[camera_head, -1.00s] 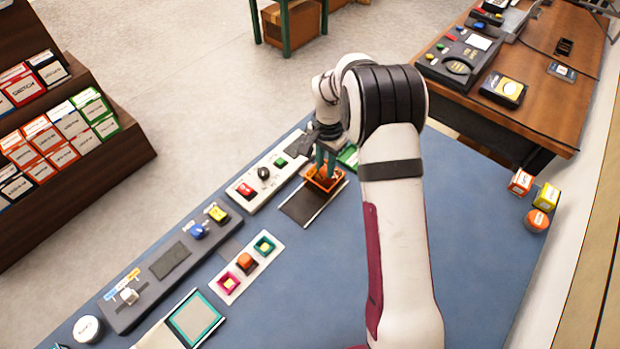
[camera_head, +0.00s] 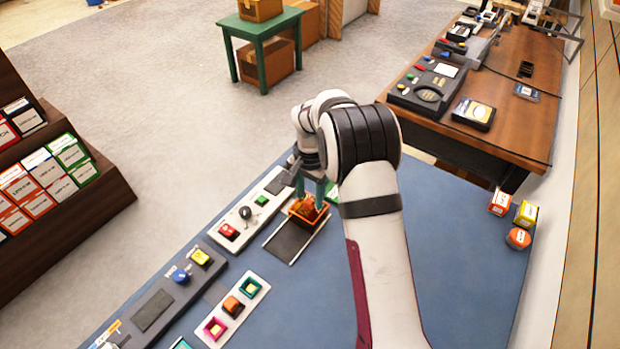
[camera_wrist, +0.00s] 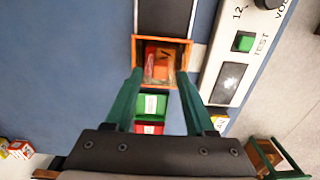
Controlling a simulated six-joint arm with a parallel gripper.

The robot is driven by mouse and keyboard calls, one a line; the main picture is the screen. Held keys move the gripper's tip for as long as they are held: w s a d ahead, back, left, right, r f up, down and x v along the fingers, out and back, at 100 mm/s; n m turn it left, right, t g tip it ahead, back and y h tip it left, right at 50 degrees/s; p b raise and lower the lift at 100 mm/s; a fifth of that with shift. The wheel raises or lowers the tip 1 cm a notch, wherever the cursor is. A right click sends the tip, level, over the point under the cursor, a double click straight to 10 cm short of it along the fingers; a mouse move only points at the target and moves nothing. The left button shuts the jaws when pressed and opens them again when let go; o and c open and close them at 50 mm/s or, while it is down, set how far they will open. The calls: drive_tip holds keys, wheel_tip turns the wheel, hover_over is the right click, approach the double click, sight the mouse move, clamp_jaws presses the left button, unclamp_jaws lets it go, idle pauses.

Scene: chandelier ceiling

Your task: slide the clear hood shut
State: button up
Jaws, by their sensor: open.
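The hood (camera_head: 303,218) is an orange-framed box at the far end of a dark panel with pale rails (camera_head: 288,241). In the wrist view the hood's orange rim (camera_wrist: 163,39) surrounds red and orange contents seen from above. The dark panel (camera_wrist: 165,15) lies beyond it. My gripper (camera_head: 311,191) is at the hood, fingers pointing down. In the wrist view my gripper (camera_wrist: 160,74) is open, with one green finger at each side of the hood's near end. I cannot tell whether the fingers touch it.
A green block (camera_wrist: 152,103) and a red block (camera_wrist: 148,129) lie between my fingers' bases in the wrist view. A white switch panel (camera_head: 252,208) runs alongside the rails. Small boxes (camera_head: 499,202) stand at the right edge of the blue table (camera_head: 450,270).

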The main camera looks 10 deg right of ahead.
wheel_tip(320, 180, up, 15)
drive_tip(key=shift+f, duration=0.1)
wheel_tip(320, 180, up, 5)
hover_over(310, 200)
clamp_jaws()
idle(0.6)
idle(0.7)
idle(0.6)
drive_tip(key=s+r+n+y, duration=0.1)
drive_tip(key=s+r+n, duration=0.15)
drive_tip(key=s, duration=1.55)
drive_tip(key=s+a+f, duration=0.1)
drive_tip(key=s+f, duration=0.2)
drive_tip(key=s, duration=0.5)
drive_tip(key=s+a+f, duration=0.1)
drive_tip(key=s+f, duration=0.3)
drive_tip(key=s, duration=0.4)
drive_tip(key=shift+s+a+n+y, duration=0.15)
drive_tip(key=shift+s+n+y, duration=0.25)
drive_tip(key=shift+n, duration=0.05)
